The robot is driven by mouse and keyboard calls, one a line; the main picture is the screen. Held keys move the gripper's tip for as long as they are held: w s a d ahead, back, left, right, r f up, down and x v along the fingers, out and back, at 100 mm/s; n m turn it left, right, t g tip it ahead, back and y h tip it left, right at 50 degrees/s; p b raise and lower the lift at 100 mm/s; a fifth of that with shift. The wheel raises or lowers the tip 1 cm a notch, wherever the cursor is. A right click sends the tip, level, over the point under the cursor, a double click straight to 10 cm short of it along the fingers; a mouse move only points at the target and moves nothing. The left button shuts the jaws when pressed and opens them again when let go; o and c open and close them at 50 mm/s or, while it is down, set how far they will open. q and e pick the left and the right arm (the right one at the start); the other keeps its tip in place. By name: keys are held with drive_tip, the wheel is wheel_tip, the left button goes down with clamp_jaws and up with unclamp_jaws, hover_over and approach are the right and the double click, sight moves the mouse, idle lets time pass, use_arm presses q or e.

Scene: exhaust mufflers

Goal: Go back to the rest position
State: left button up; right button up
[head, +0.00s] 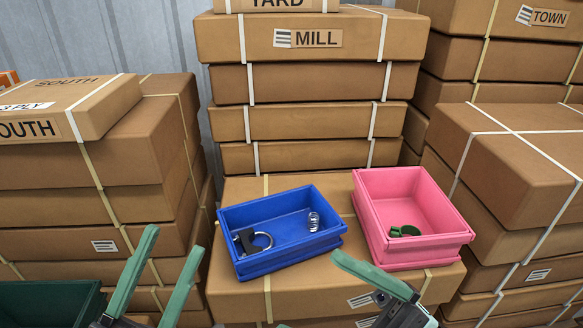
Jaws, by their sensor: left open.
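My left gripper (172,243) is at the lower left, with its two green fingers pointing up and apart. It is open and nothing is between the fingers. My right gripper (340,262) comes in at the bottom, right of the middle. One green finger of it shows clearly, in front of the bins, and its other finger cannot be made out. A blue bin (284,255) on a cardboard box holds a dark clamp with a metal ring (252,241) and a spring (313,222). A pink bin (425,250) beside it holds a green ring-shaped part (404,231).
The bins stand on a strapped box (235,298). Tall box stacks rise at the left (85,157), behind (300,89) and at the right (512,160). A dark green bin (45,291) is cut off at the lower left. A corrugated wall (100,35) is behind.

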drive_tip(key=w+d+r+m+t+h+p, duration=0.1)
drive_tip(key=w+d+m+t+h, duration=0.1)
drive_tip(key=d+m+t+h, duration=0.6)
drive_tip(key=w+d+r+m+t+h+p, duration=0.15)
drive_tip(key=m+t+h, duration=0.25)
drive_tip(key=m+t, duration=0.85)
drive_tip(key=w+d+f+m+g+h+p, duration=0.2)
drive_tip(key=w+f+m+h+p, duration=0.2)
drive_tip(key=w+f+h+p, duration=0.4)
use_arm(q)
drive_tip(key=w+a+f+n+g+y+p, duration=0.3)
drive_tip(key=w+f+n+g+y+p, duration=0.35)
drive_tip(key=f+y, duration=0.4)
drive_tip(key=s+a+f+n+g+y+p, duration=0.1)
drive_tip(key=s+f+n+g+y+p, duration=0.1)
drive_tip(key=s+f+n+g+p, duration=0.2)
drive_tip(key=s+f+g+p, duration=0.2)
drive_tip(key=s+f+p, duration=0.2)
drive_tip(key=f+p, duration=0.1)
drive_tip(key=shift+s+f+y, duration=0.3)
drive_tip(key=shift+f+y, duration=0.05)
drive_tip(key=shift+f, duration=0.45)
use_arm(e)
drive_tip(key=s+d+f+m+g+h, duration=0.1)
drive_tip(key=s+f+m+g+h, duration=0.2)
drive_tip(key=s+f+g, duration=0.7)
wheel_tip(320, 180, down, 4)
drive_tip(key=shift+s+d+r+m, duration=0.25)
drive_tip(key=shift+d+m, duration=0.15)
drive_tip(key=shift+m, duration=0.05)
